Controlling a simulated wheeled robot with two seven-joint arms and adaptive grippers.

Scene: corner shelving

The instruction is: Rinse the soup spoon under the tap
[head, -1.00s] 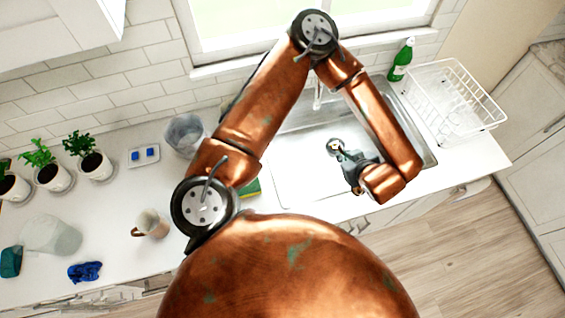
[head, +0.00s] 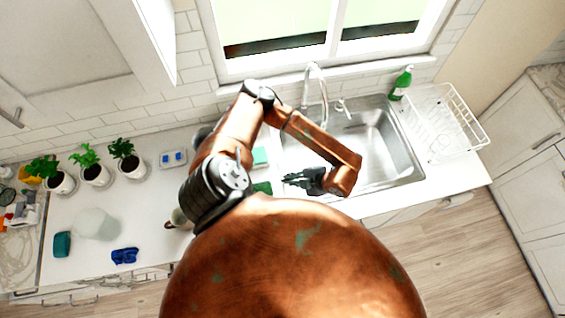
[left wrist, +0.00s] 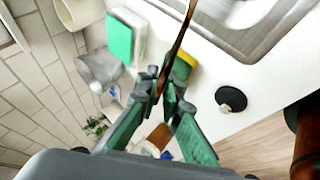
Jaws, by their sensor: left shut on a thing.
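My left gripper (head: 300,180) is over the counter beside the left edge of the sink (head: 412,165), with its fingers pointing left. In the left wrist view my left gripper (left wrist: 162,88) is shut on a thin brown shaft, which looks like the handle of the soup spoon (left wrist: 183,36). The shaft runs up out of the picture; the spoon's bowl cannot be made out. The tap (head: 318,72) arches up behind the sink at the window. I cannot tell whether water runs. My right gripper is not in view.
A sponge (left wrist: 185,64), a black disc (left wrist: 230,98) and a teal item (left wrist: 120,40) are near the gripper. A green bottle (head: 402,83) and a white dish rack (head: 440,122) stand right of the sink. Potted plants (head: 95,170) line the left counter.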

